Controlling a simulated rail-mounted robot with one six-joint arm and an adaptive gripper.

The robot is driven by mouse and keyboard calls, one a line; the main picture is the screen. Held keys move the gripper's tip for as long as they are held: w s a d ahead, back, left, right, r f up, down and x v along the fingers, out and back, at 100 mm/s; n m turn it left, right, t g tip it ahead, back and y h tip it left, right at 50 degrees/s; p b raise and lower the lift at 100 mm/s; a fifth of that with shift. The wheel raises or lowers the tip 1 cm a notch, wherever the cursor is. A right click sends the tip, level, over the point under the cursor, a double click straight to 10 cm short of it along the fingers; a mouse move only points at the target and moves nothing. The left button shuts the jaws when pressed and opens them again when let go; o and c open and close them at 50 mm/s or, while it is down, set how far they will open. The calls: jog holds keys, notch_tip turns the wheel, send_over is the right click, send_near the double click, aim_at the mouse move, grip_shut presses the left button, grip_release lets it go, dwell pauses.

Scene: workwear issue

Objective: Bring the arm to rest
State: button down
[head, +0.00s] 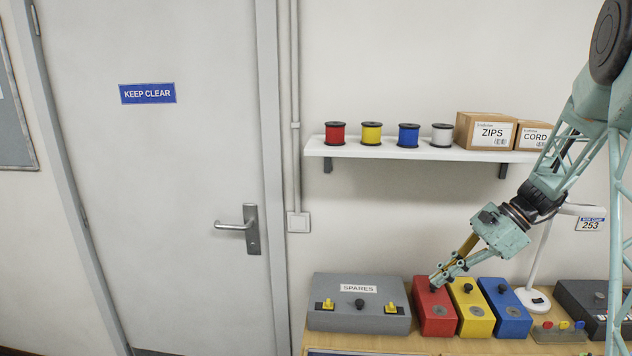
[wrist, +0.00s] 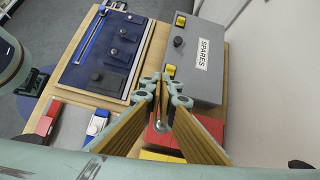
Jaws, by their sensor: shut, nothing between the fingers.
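My arm reaches down from the right in the head view. My gripper (head: 436,286) is shut and empty, with its fingertips just over or at the top of the red box (head: 436,315); I cannot tell if they touch it. In the wrist view my gripper (wrist: 163,122) shows with its fingers together, and a part of the red box shows behind them. The black knob on the red box is close to the fingertips in the head view.
A grey SPARES case (head: 359,315) stands left of the red box. A yellow box (head: 471,317), a blue box (head: 506,318) and a lamp base (head: 534,300) stand to the right. A shelf (head: 400,152) with spools hangs above. A blue board (wrist: 110,55) lies on the bench.

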jog(key=s+a+r+n+h, duration=0.2)
jog(key=s+a+r+n, duration=0.3)
jog(key=s+r, duration=0.45)
jog(key=s+a+r+n+h, duration=0.2)
jog(key=s+a+r+n, duration=0.2)
jog(key=s+a+r, duration=0.55)
jog(key=s+n+t+h+b, duration=0.1)
jog(key=s+n, duration=0.3)
jog(key=s, duration=0.9)
jog(key=s+d+r+n+t+h, duration=0.1)
jog(key=s+n+t+h, duration=0.1)
jog(key=s, duration=1.1)
jog(key=shift+r+n+h+b, duration=0.35)
jog(key=shift+n+h, duration=0.25)
jog(key=shift+n, duration=0.7)
jog(key=c, duration=3.4)
grip_release()
jog(key=shift+d, duration=0.1)
